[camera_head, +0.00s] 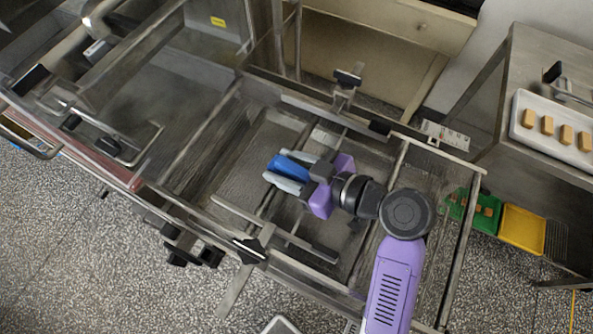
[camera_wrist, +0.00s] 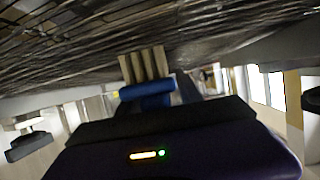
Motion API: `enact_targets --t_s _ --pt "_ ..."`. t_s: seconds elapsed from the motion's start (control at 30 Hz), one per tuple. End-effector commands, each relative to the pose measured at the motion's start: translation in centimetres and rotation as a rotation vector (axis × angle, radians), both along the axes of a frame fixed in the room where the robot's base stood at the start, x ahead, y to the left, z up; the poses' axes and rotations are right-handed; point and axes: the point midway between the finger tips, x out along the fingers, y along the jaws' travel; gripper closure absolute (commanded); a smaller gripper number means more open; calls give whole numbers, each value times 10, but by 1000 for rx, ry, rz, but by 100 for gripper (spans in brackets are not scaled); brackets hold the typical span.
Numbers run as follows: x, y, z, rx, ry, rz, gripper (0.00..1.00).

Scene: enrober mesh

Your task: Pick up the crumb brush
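The crumb brush shows as a blue piece (camera_head: 290,166) between the fingers of my gripper (camera_head: 297,170) in the head view, over the enrober's mesh area. In the wrist view the blue part of the brush (camera_wrist: 147,89) lies just beyond the dark gripper body, with pale beige bristles (camera_wrist: 145,64) pointing up in the picture. The two grey fingers lie on either side of the blue piece. It is close to the lower finger, but I cannot tell whether both fingers press on it. The far end of the brush is not clear.
Metal frame rails and clamps surround the mesh bed (camera_head: 232,165). A side table at the right bears a white tray (camera_head: 560,133) with several biscuits. A green tray (camera_head: 456,205) and a yellow tray (camera_head: 522,229) lie lower right. Speckled floor is open at lower left.

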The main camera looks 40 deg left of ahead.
Motion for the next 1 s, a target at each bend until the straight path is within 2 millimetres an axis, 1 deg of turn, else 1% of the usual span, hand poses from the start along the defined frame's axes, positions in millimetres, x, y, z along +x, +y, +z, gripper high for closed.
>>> enact_targets --t_s 0.03,0.1,0.2,0.5,0.67,0.77,0.83,0.97,1.0 --pt "0 0 0 0 0 0 69" --pt "0 0 0 0 0 0 83" --pt "0 0 0 0 0 0 100" --pt "0 0 2 1 0 -1 100" --pt "1 0 10 2 -3 -1 100" --pt "1 0 21 3 -5 0 100" --pt "1 0 32 3 -6 0 100" --pt "1 0 61 3 -9 -1 100" --pt "1 0 73 3 -9 0 100"
